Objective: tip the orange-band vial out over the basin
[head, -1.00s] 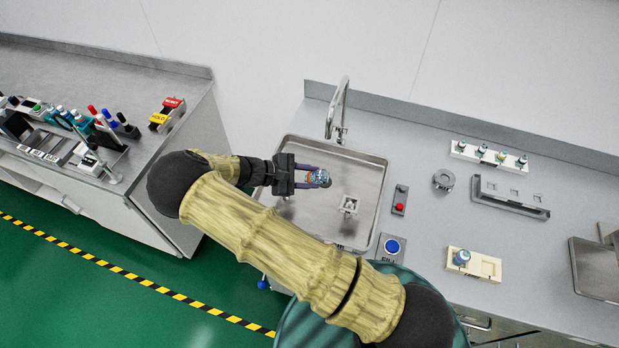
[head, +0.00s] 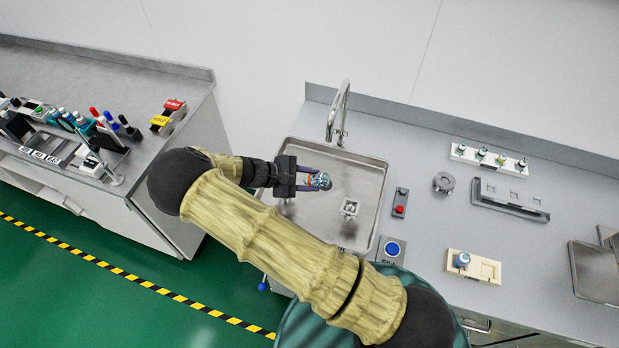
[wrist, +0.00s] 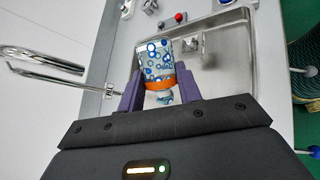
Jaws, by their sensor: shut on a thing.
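The orange-band vial (wrist: 158,65) has a blue-dotted clear body, an orange band and a light cap end. My gripper (wrist: 160,92) is shut on it, with one purple finger on each side. In the head view the vial (head: 319,181) lies over the left half of the steel basin (head: 368,200), tilted well off upright, and my gripper (head: 306,180) reaches it from the left. In the wrist view the orange band and cap are nearest my gripper. I cannot tell whether anything is coming out.
A faucet (head: 340,115) stands at the basin's back edge. Right of the basin are a red button (head: 399,209) and a blue button (head: 392,248). A white rack (head: 489,158) with several vials and a cream holder (head: 487,268) with one vial stand on the counter.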

